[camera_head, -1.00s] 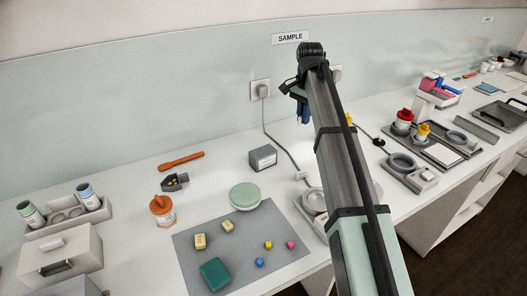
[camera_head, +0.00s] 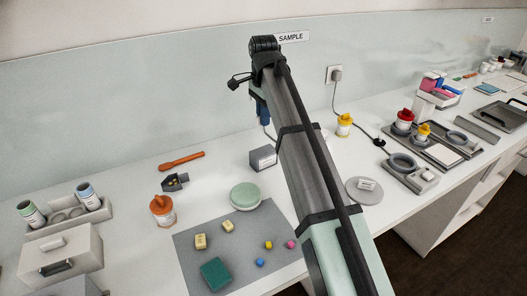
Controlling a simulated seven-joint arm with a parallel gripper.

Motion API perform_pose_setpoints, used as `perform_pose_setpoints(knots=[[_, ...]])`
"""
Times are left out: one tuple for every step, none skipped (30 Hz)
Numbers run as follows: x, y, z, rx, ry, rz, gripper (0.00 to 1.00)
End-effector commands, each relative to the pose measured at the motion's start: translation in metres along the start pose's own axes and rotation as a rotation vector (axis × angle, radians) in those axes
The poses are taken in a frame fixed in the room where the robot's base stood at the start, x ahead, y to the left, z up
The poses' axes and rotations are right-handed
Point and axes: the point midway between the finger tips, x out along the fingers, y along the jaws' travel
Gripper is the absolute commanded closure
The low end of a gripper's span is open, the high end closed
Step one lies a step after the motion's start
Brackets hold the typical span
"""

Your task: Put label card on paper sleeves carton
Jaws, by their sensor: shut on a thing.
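A small grey carton (camera_head: 261,158), likely the paper sleeves carton, stands on the bench in the middle, just left of my arm; its print is too small to read. My gripper (camera_head: 264,122) hangs down from the arm's far end, above and behind the carton in the picture, with dark and blue parts showing. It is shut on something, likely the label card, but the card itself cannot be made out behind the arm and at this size.
A green round lid (camera_head: 245,196) and a grey mat (camera_head: 242,245) with small blocks lie in front. An orange bottle (camera_head: 162,209) and a dark scoop (camera_head: 175,182) stand left. A yellow-capped jar (camera_head: 344,125) and a grey disc (camera_head: 363,194) are right of my arm.

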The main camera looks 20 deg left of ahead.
Motion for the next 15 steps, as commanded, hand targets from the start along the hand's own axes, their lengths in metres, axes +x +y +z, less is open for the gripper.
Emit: perform_pose_setpoints(knots=[[0.000, 0.000, 0.000, 0.017, 0.000, 0.000, 1.00], [0.001, 0.000, 0.000, 0.025, 0.000, 0.000, 1.00], [0.003, 0.000, 0.000, 0.032, 0.000, 0.001, 1.00], [0.005, 0.001, 0.000, 0.036, 0.000, 0.001, 1.00], [0.007, 0.001, 0.000, 0.039, 0.000, 0.001, 1.00], [0.012, 0.001, 0.000, 0.041, 0.000, 0.001, 1.00], [0.015, 0.001, 0.000, 0.041, -0.001, 0.002, 1.00], [0.020, 0.001, 0.000, 0.041, -0.001, 0.002, 1.00], [0.025, 0.002, 0.000, 0.041, -0.001, 0.002, 1.00], [0.030, 0.002, 0.000, 0.041, -0.001, 0.002, 1.00], [0.036, 0.001, 0.000, 0.040, -0.001, 0.002, 1.00], [0.043, 0.001, 0.000, 0.040, -0.001, 0.002, 1.00], [0.048, 0.001, 0.000, 0.040, -0.001, 0.002, 1.00], [0.052, 0.001, 0.000, 0.040, -0.001, 0.002, 1.00], [0.057, 0.001, 0.000, 0.039, -0.001, 0.002, 1.00]])
